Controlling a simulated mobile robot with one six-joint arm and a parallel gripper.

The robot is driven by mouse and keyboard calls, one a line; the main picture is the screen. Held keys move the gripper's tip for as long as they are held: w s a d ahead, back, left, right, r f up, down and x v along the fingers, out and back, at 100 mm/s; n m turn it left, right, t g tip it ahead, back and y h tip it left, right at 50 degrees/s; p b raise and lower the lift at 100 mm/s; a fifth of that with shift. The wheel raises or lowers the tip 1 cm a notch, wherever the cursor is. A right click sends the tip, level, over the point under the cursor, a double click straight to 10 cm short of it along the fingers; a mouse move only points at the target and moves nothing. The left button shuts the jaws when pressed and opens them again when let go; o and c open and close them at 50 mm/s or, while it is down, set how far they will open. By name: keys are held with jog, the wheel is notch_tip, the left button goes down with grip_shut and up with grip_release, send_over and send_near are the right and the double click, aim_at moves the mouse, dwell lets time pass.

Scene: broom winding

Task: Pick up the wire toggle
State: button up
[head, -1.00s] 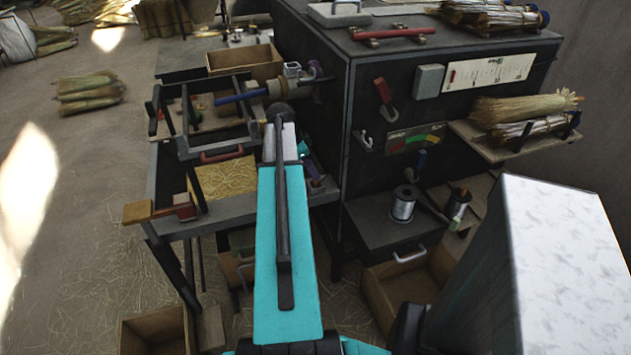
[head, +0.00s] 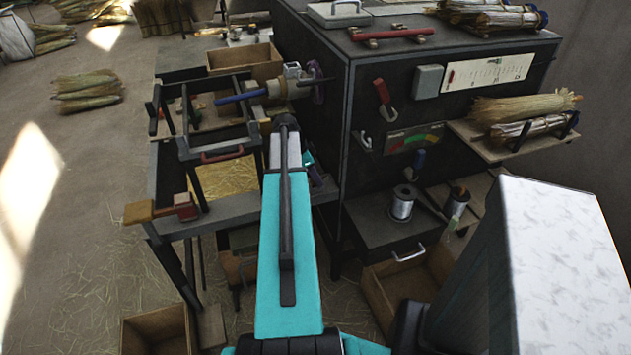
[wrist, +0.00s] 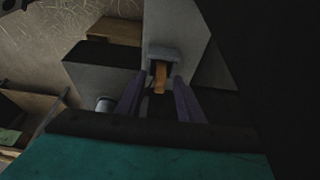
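In the wrist view, a small tan tab, which looks like the wire toggle (wrist: 160,76), sticks out of a grey bracket (wrist: 162,54) on a grey surface. My gripper (wrist: 158,84) has its two purple fingers apart, one on each side of the tab's line. The tab shows between the fingertips, and I cannot tell whether either finger touches it.
A dark cabinet (head: 440,105) with a red lever (head: 382,95) stands right of my arm. A wire spool (head: 402,204) sits on its low shelf. The workbench (head: 235,208) with a red-handled frame (head: 222,155) is at left. Open wooden boxes (head: 155,335) are on the floor.

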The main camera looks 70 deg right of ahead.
jog(key=shift+c, duration=0.4)
grip_shut()
jog(key=shift+r, duration=0.15)
jog(key=shift+r+b, duration=0.5)
jog(key=shift+r, duration=1.05)
jog(key=s+a+b, duration=0.3)
jog(key=a+b, duration=0.1)
jog(key=a, duration=0.3)
jog(key=s+a+r+b, duration=0.1)
jog(key=s+a+b, duration=0.3)
jog(key=a, duration=0.2)
jog(key=shift+s+a+r+b, duration=0.15)
jog(key=shift+a+r+b, duration=0.05)
jog(key=shift+a+b, duration=0.2)
jog(key=shift+r, duration=0.1)
